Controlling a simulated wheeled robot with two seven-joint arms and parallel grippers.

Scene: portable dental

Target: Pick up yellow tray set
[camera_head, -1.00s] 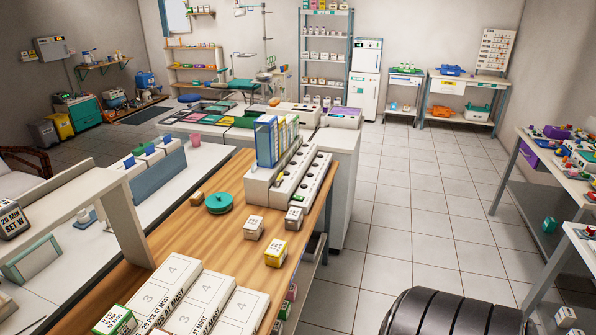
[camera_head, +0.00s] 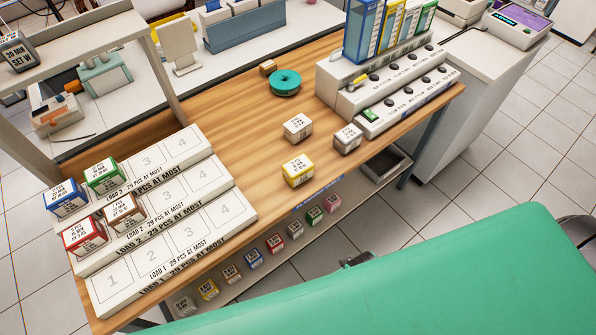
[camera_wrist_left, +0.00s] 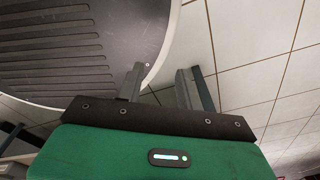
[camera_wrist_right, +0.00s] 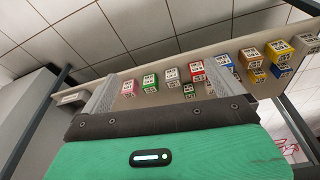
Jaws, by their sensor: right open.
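A small white box with a yellow band, the yellow tray set (camera_head: 298,173), sits upright on the wooden bench (camera_head: 235,105) in the head view. Another yellow-banded box (camera_head: 208,290) sits on the shelf below. My right gripper (camera_wrist_right: 158,88) is open and empty in the right wrist view, facing the shelf's row of small coloured boxes, apart from them. My left gripper (camera_wrist_left: 160,83) is open and empty over floor tiles, beside a dark ribbed round base. Neither gripper can be made out clearly in the head view, where a large green arm part fills the lower right.
Plain white (camera_head: 298,127) and grey-banded (camera_head: 347,138) boxes stand near the yellow one. A green disc (camera_head: 284,83) lies behind. Numbered load trays (camera_head: 185,235) hold several boxes at left. A slotted white unit (camera_head: 395,85) stands at right. Bench wood between is clear.

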